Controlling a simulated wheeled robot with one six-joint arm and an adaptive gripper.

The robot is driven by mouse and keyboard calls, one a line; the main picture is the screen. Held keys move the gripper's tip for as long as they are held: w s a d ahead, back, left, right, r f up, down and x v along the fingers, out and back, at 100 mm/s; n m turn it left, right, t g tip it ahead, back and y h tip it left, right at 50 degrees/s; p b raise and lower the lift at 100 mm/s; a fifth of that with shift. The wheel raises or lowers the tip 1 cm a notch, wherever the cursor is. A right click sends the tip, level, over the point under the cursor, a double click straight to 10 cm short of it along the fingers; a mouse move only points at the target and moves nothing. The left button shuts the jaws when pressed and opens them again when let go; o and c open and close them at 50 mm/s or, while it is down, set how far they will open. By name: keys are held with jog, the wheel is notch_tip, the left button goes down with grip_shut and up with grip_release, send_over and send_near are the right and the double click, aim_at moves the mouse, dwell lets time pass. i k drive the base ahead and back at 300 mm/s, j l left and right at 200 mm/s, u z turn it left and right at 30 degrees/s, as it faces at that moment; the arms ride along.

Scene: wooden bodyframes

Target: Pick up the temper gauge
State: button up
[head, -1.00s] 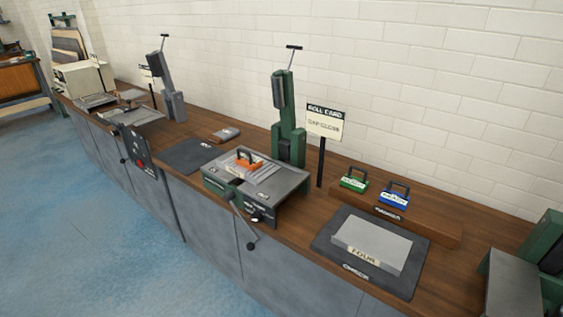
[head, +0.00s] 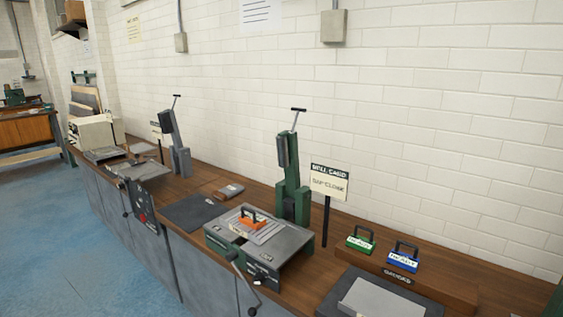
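Three handled gauge blocks show. A green one (head: 360,240) and a blue one (head: 402,258) stand side by side on a wooden stand (head: 440,287) whose dark plate seems to read "GAUGES". An orange one (head: 250,219) sits on a light grey plate on top of the grey and green machine (head: 291,240). The lettering on the blocks is too small to tell which is the temper gauge. My gripper is not in view.
A sign on a post (head: 329,183) stands just behind and left of the gauge stand. A green upright press (head: 292,180) rises behind the machine. A dark mat (head: 330,297) with a grey slab (head: 383,299) lies in front of the stand. Blue floor (head: 70,240) is open at left.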

aim_at(250, 218)
jog(key=i+j+z, duration=0.1)
jog(key=i+j, duration=0.35)
jog(key=j, duration=0.25)
jog(key=i+j+z, duration=0.15)
jog(key=j, duration=0.25)
jog(key=i+j+z, duration=0.1)
jog(key=i+j, duration=0.2)
jog(key=i+j+z, duration=0.1)
jog(key=j, duration=0.4)
jog(key=i+j, duration=0.25)
jog(key=j, duration=0.15)
jog(key=i+j+z, duration=0.15)
jog(key=j, duration=0.3)
jog(key=i+j+z, duration=0.1)
jog(key=j, duration=0.3)
jog(key=i+j, duration=0.2)
jog(key=i, duration=0.15)
jog(key=i+j, duration=0.2)
jog(key=i, duration=0.15)
jog(key=k, duration=0.35)
jog(key=i, duration=0.3)
jog(key=k, duration=0.1)
jog(key=z, duration=0.05)
